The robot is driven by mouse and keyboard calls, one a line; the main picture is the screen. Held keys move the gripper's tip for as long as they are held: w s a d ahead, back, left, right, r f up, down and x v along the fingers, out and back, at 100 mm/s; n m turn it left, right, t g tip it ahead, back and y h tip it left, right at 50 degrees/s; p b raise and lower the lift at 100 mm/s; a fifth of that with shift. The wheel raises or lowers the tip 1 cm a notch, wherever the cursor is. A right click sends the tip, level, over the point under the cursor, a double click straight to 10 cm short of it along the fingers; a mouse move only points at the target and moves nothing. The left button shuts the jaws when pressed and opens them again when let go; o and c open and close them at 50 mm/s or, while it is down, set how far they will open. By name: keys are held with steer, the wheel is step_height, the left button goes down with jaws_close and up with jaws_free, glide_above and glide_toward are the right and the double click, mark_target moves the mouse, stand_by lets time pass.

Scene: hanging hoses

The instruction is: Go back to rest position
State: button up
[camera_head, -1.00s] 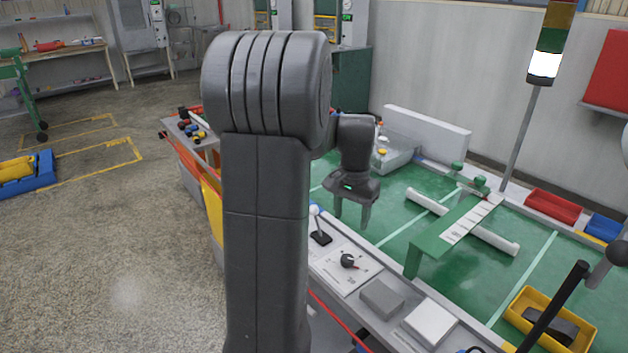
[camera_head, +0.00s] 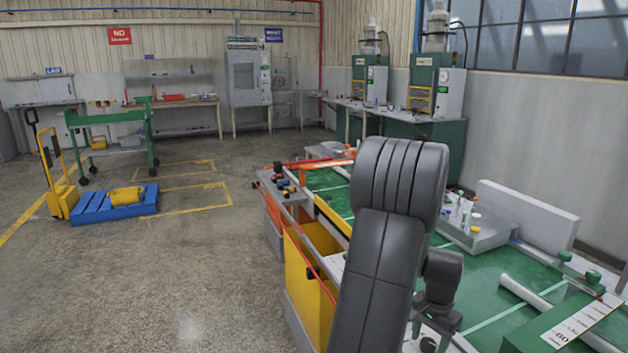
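My arm stands in the right half of the view, its large dark grey joint at the top. My gripper (camera_head: 431,335) hangs below the wrist, pointing down over the near part of the green workbench (camera_head: 500,268). Its two fingers show apart, with nothing seen between them. Part of the bench behind the arm is hidden.
A grey tray with small bottles (camera_head: 474,232) and a white block (camera_head: 525,212) stand at the bench's back. A green stand with a labelled strip (camera_head: 570,325) is at right. Yellow bins (camera_head: 308,290) line the bench's left side. A blue pallet (camera_head: 115,205) lies on open floor at left.

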steer(key=shift+r, duration=0.15)
step_height(320, 180, up, 13)
steer(key=p, duration=0.1)
step_height(320, 180, down, 14)
steer(key=shift+r+b, duration=0.2)
steer(key=shift+b, duration=0.35)
steer(key=shift+r+n, duration=0.1)
steer(key=shift+n, duration=0.3)
steer(key=n, duration=0.4)
steer(key=n+b, duration=0.1)
steer(key=n, duration=0.4)
steer(key=n+b, duration=0.1)
steer(key=n, duration=0.4)
steer(key=shift+n, duration=0.4)
steer(key=n+b, duration=0.1)
steer(key=n, duration=0.3)
steer(key=shift+r+n+b, duration=0.1)
steer(key=shift+n+b, duration=0.2)
